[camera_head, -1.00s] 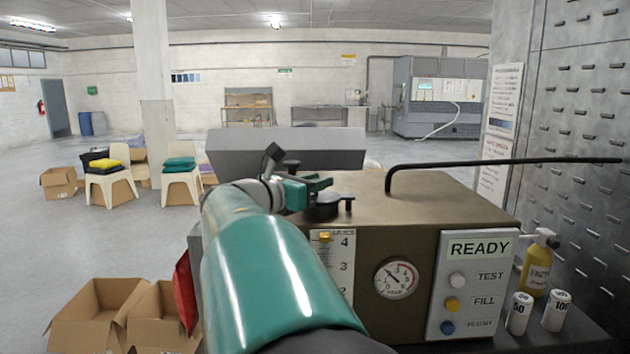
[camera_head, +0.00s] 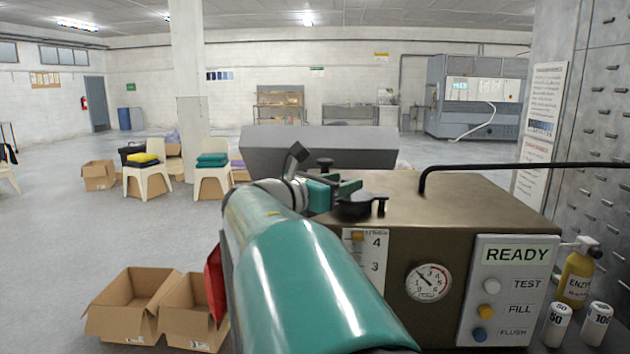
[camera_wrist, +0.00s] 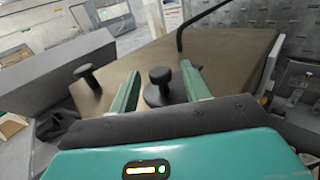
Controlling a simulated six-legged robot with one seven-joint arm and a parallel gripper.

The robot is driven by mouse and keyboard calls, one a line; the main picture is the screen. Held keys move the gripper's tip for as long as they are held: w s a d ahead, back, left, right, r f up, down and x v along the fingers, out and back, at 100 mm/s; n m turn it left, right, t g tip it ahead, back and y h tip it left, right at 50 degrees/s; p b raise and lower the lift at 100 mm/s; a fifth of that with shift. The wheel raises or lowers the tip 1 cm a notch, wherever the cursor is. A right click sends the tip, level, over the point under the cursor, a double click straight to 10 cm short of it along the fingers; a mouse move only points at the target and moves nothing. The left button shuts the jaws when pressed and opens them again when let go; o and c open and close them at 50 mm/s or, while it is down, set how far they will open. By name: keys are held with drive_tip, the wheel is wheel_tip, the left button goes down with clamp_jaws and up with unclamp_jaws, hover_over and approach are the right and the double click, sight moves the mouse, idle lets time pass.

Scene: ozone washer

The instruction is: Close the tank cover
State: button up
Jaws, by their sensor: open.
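The washer tank (camera_head: 460,200) is a brown box with a flat brown top; it also shows in the wrist view (camera_wrist: 228,48). A long dark grey block (camera_head: 320,148) stands raised behind its top; I cannot tell whether this is the cover. A black round knob on a disc (camera_wrist: 160,76) sits on the brown top. My gripper (camera_wrist: 160,72) is open, with one green finger on each side of this knob; contact is not clear. My gripper (camera_head: 338,190) is partly hidden by my arm in the head view. A second black knob (camera_wrist: 85,74) stands to the left.
A black bent rod (camera_head: 510,167) runs above the tank's right side. The front carries a READY panel (camera_head: 515,255) and a gauge (camera_head: 429,283). A bottle (camera_head: 577,275) and white canisters (camera_head: 597,322) stand at right. Open cardboard boxes (camera_head: 125,300) lie at lower left.

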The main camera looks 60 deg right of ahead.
drive_tip(key=v, duration=1.1)
drive_tip(key=shift+a, duration=0.2)
